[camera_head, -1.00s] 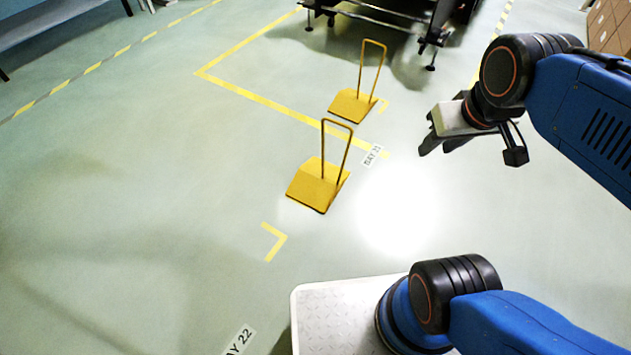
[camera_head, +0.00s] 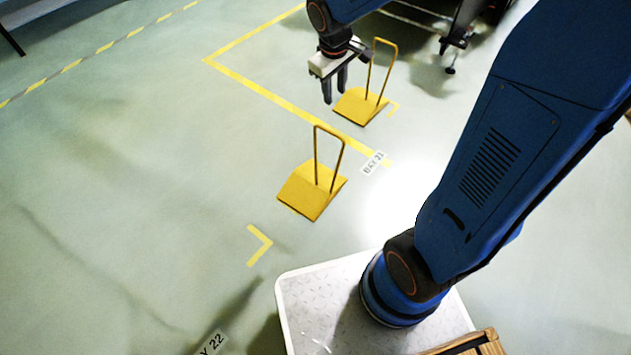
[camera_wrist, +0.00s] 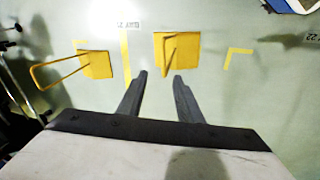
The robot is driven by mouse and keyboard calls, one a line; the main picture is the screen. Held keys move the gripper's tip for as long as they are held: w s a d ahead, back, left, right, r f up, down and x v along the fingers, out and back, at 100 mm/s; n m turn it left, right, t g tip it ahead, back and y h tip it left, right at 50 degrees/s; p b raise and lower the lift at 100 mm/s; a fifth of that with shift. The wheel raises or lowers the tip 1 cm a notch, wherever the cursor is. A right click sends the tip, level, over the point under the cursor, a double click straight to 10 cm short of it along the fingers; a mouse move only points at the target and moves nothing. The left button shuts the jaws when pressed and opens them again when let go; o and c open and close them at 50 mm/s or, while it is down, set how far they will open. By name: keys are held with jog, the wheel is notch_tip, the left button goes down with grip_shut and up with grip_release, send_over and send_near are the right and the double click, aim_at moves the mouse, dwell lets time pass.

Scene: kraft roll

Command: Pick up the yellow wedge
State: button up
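Two yellow wedges with tall loop handles stand on the floor. The nearer wedge (camera_head: 312,193) sits in the middle of the head view, and the farther wedge (camera_head: 359,106) sits behind it, close to the yellow line. My gripper (camera_head: 334,96) is open and empty, above the floor and just left of the farther wedge in the head view. In the wrist view both fingers (camera_wrist: 158,88) are spread apart. One wedge (camera_wrist: 97,64) with its handle lies left of them, and another wedge (camera_wrist: 178,52) lies ahead of the right finger. Neither wedge is touched.
Yellow floor lines (camera_head: 262,88) and a corner mark (camera_head: 260,245) lie flat on the floor. A white bay label (camera_head: 373,162) lies between the wedges. A dark machine frame (camera_head: 455,40) stands at the back right. The floor at left is clear.

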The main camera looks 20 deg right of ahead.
jog(key=w+a+f+n, duration=0.2)
jog(key=w+a+f, duration=0.2)
jog(key=w+f, duration=0.35)
jog(key=shift+g+h, duration=0.3)
jog(key=f, duration=0.4)
jog(key=d+f, duration=0.1)
jog(key=f, duration=0.3)
jog(key=d+f, duration=0.1)
jog(key=f, duration=0.4)
jog(key=shift+w, duration=0.25)
jog(key=f, duration=0.3)
jog(key=d+f, duration=0.1)
jog(key=f, duration=0.1)
jog(key=shift+w, duration=0.15)
grip_shut()
jog(key=shift+w, duration=0.1)
